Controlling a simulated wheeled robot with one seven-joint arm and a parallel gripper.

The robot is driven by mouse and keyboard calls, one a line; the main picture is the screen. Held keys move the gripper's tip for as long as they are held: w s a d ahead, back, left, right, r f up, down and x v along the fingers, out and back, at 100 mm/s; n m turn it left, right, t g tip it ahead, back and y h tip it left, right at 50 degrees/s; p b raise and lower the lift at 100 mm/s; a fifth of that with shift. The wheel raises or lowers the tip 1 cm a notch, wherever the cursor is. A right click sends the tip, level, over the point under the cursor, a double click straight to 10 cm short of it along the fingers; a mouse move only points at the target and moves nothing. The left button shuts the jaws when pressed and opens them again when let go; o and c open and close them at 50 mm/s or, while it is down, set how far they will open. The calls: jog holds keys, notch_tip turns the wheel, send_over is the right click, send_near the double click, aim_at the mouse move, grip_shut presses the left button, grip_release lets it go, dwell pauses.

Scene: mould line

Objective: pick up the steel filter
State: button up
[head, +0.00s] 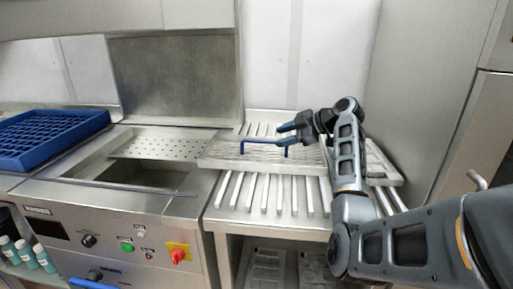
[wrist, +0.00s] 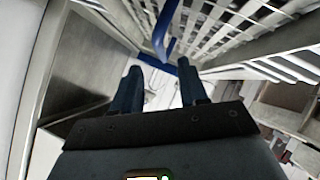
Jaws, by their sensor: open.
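The steel filter (head: 222,152) looks like a flat, pale tray with a mesh-like top and a blue bar handle (head: 262,146) raised over it. It lies on the roller table, its left end next to the sink. My gripper (head: 283,134) is open and empty, just above and behind the handle's right part in the head view. In the wrist view, the blue handle (wrist: 165,45) shows ahead of and between the two fingertips (wrist: 158,70). I cannot tell the exact gap between fingers and handle. My gripper and arm hide part of the table's right side.
The roller table (head: 275,208) has bare slats in front of the filter. A sink with a perforated plate (head: 165,149) lies to the left, and a blue crate (head: 50,138) is at the far left. A steel wall (head: 425,90) stands close on the right.

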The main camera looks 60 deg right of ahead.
aim_at(264, 142)
jog(key=shift+w, duration=0.35)
jog(key=shift+x, duration=0.85)
jog(key=shift+a+p+x, duration=0.1)
jog(key=shift+p+x, duration=0.4)
jog(key=shift+x, duration=0.9)
jog(key=shift+a+p+x, duration=0.15)
jog(key=shift+p+x, duration=0.35)
jog(key=shift+x, duration=0.9)
jog(key=shift+f, duration=0.1)
grip_shut()
